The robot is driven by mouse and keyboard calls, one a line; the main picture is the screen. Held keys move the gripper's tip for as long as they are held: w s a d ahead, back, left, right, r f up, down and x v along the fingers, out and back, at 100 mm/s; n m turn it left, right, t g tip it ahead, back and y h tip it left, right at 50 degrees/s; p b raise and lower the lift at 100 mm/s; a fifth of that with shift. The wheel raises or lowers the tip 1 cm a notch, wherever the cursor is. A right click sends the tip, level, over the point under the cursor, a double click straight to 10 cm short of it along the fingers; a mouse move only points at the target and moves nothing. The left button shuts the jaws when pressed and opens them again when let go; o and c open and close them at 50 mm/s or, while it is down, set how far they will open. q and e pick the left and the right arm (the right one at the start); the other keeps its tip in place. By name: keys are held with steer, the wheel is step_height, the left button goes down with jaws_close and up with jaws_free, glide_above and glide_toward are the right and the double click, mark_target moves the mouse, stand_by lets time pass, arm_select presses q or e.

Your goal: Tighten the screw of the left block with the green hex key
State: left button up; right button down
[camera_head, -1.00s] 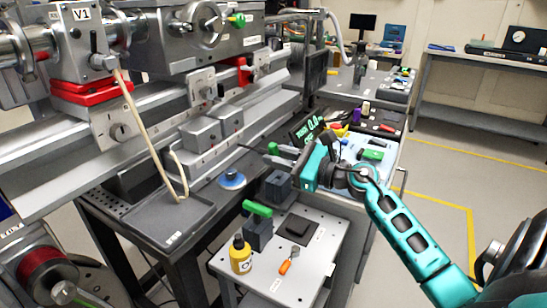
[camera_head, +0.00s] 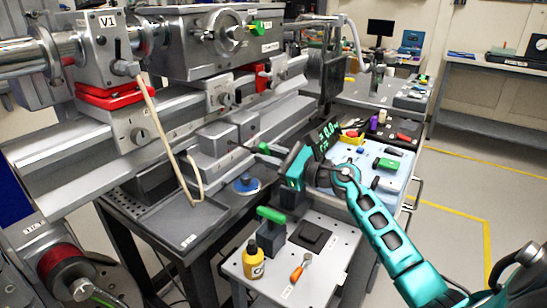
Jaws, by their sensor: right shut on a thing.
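Two grey blocks stand side by side on the rail's front ledge: the left block (camera_head: 217,138) and the right block (camera_head: 243,122). My right gripper (camera_head: 290,166) is just to the right of them, shut on the green hex key (camera_head: 265,149). The key's green handle sticks out left of the jaws. Its thin dark shaft points left toward the blocks; I cannot tell whether the tip touches the left block or its screw. The screw itself is too small to make out. My left gripper is not in view.
A small cart (camera_head: 325,262) below holds a dark holder with a green T-handle (camera_head: 271,215), a yellow bottle (camera_head: 253,261) and an orange-handled tool (camera_head: 297,272). A blue round item (camera_head: 246,183) lies on the bench. A hose (camera_head: 168,130) hangs at the left.

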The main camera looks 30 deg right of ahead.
steer(key=shift+f+n+b, duration=0.2)
steer(key=shift+n+b, duration=0.2)
steer(key=shift+b, duration=0.1)
arm_select(q)
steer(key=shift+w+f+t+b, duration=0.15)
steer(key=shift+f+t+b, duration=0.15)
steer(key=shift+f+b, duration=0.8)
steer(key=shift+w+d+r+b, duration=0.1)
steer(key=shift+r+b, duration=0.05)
steer(key=shift+b, duration=0.25)
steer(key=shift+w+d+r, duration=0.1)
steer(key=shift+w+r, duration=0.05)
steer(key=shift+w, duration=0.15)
arm_select(e)
steer(key=n, duration=0.3)
steer(key=shift+s+r, duration=0.1)
steer(key=shift+r, duration=0.15)
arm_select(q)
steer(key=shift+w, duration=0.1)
